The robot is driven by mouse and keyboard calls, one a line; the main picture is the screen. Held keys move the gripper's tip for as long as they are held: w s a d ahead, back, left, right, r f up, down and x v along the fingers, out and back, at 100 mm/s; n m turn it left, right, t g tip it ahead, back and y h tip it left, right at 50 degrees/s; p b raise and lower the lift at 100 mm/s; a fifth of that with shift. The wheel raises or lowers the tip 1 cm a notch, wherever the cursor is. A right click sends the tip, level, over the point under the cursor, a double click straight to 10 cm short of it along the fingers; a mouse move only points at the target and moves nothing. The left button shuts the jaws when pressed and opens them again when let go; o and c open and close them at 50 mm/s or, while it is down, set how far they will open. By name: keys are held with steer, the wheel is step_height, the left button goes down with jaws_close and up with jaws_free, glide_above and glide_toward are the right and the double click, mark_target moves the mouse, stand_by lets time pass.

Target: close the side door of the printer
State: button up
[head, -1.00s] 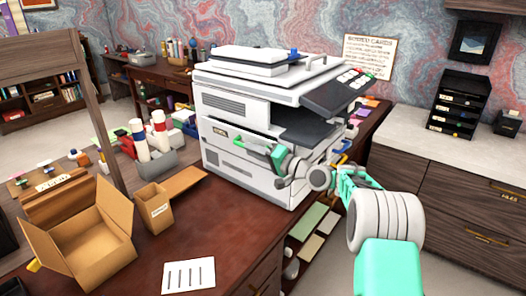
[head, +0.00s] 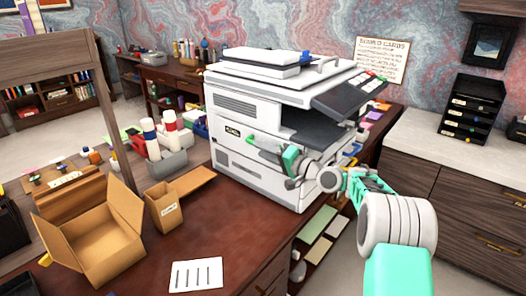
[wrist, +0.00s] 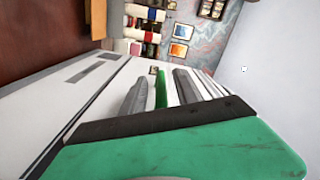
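The white printer (head: 250,105) stands on the dark leather-topped desk. Its side door (head: 235,148) is the lower panel on the side facing me, under the vented panel. It looks flush or nearly flush with the side; a very thin gap would be too small to tell. My gripper (head: 266,146) is at this door's right part, close against it; I cannot tell whether it touches. In the wrist view its two grey fingers (wrist: 161,86) are apart with a green strip showing between them, and the printer's white side lies just beyond.
An open cardboard box (head: 95,240), a small carton (head: 164,207) and a white sheet (head: 196,274) lie on the desk left of the printer. Bottles in a grey holder (head: 160,150) stand behind. The desk between sheet and printer is clear. A counter (head: 430,145) is at the right.

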steer(key=b+v, duration=0.1)
steer(key=v, duration=0.6)
steer(key=shift+s+d, duration=0.25)
